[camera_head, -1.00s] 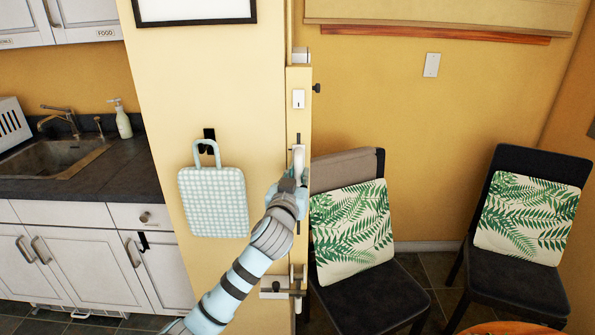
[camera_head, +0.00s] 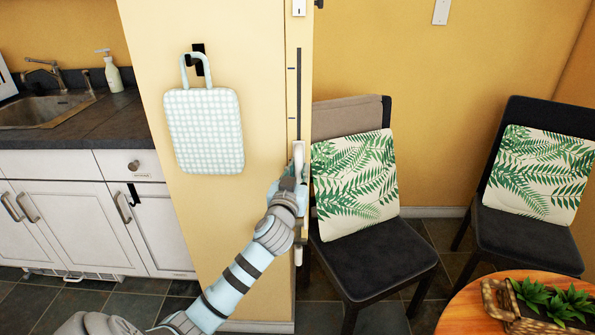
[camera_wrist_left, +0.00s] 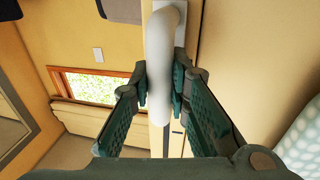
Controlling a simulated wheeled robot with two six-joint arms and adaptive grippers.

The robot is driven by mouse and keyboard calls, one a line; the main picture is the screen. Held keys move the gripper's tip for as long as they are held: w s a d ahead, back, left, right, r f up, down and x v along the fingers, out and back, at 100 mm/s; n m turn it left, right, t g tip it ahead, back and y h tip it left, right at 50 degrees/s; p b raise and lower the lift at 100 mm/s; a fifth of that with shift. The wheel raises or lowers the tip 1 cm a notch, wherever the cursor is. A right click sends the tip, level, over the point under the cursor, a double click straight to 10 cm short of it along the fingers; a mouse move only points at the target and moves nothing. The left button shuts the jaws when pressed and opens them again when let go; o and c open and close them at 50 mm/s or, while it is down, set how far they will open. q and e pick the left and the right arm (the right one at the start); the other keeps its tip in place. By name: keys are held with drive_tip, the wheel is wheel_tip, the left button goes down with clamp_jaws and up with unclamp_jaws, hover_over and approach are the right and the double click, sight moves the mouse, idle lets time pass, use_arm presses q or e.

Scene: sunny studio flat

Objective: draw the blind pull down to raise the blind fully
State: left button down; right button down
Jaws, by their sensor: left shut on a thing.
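The blind pull (camera_head: 298,157) is a white handle on a dark vertical slot (camera_head: 299,90) in the narrow wall edge. My left gripper (camera_head: 293,172) is shut on it, low on the slot, with much of the slot showing above. In the left wrist view the curved white handle (camera_wrist_left: 159,80) sits between both fingers (camera_wrist_left: 160,92). That view seems upside down. It shows a wood-framed window (camera_wrist_left: 95,88) with bright greenery, and the beige blind (camera_wrist_left: 85,118) beside it. The blind is outside the head view. My right gripper is not in view.
A checked pad (camera_head: 204,130) hangs on a hook left of the slot. A dark chair (camera_head: 375,262) with a leaf-print cushion (camera_head: 354,184) stands close on the right. A round wooden table (camera_head: 470,310) with a plant box (camera_head: 540,302) is at lower right.

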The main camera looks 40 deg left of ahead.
use_arm(q)
drive_tip(key=shift+f, duration=0.4)
drive_tip(key=c, duration=1.7)
unclamp_jaws()
drive_tip(key=shift+o, duration=0.9)
drive_tip(key=shift+r, duration=0.1)
drive_tip(key=v, duration=1.2)
drive_tip(key=shift+r, duration=0.15)
